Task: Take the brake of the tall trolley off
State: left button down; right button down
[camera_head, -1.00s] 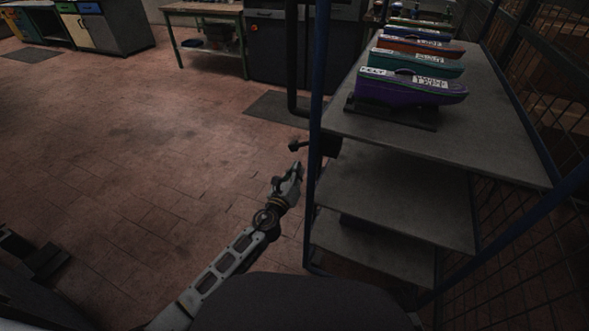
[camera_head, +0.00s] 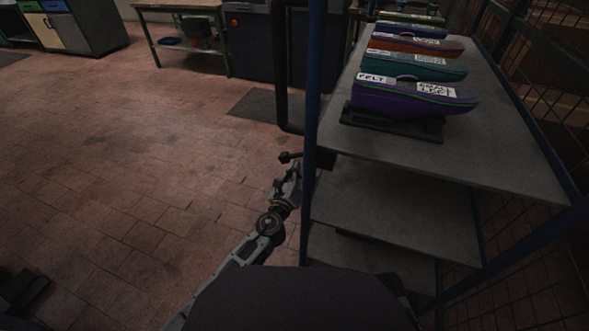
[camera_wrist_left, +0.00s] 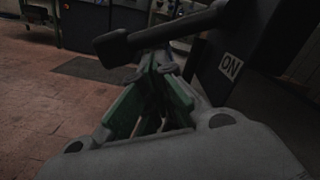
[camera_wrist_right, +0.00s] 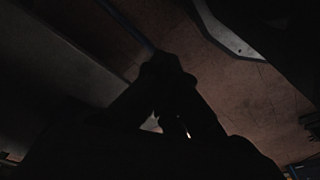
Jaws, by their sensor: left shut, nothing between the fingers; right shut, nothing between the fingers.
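The tall trolley (camera_head: 311,95) has blue posts and grey shelves and stands on the right in the head view. Its brake lever (camera_head: 287,157) is a dark bar with a knob, sticking out to the left beside the near post. In the left wrist view the lever (camera_wrist_left: 165,32) crosses just beyond my fingertips, beside a white ON label (camera_wrist_left: 230,67) on a dark housing. My left gripper (camera_head: 294,171) is shut and empty, just below the lever; I cannot tell whether they touch. My right gripper (camera_wrist_right: 162,65) is shut and empty, very dark in its wrist view.
Several coloured shoe-shaped pieces, the nearest a purple one (camera_head: 415,98), stand on the trolley's top shelf (camera_head: 490,150). A mesh fence (camera_head: 550,90) closes the right side. A workbench (camera_head: 185,8) stands at the back.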

pick_arm(q)
jog(key=shift+a+r, duration=0.1)
jog(key=shift+r, duration=0.05)
dwell(0.6)
jog(key=shift+w+a+m+p, duration=0.1)
jog(key=shift+m+p, duration=0.2)
jog(key=shift+p, duration=0.05)
pick_arm(e)
jog(key=shift+s+d+f, duration=0.1)
jog(key=shift+s+f, duration=0.1)
jog(key=shift+f, duration=0.25)
